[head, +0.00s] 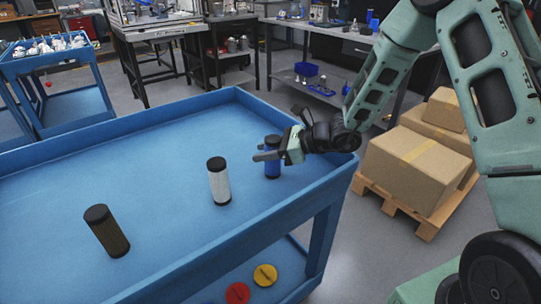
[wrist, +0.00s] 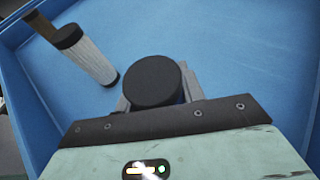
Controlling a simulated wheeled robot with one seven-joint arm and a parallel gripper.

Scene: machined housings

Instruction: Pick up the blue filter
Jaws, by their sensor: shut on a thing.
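The blue filter (head: 272,166) stands upright near the right end of the blue cart's top, with black end caps. My gripper (head: 262,153) is at its upper part and partly hides it in the head view. In the wrist view the filter's black top cap (wrist: 153,82) sits between the jaws (wrist: 155,100), and its blue body is mostly hidden beneath the cap. My gripper is shut on the blue filter. I cannot tell whether the filter's base touches the cart.
A white filter (head: 219,182) stands to the left of the blue one, and a dark brown filter (head: 106,231) stands further left. The blue cart (head: 150,140) has raised rims. Cardboard boxes (head: 412,168) lie on a pallet to the right. Red (head: 237,293) and yellow (head: 265,275) discs show below.

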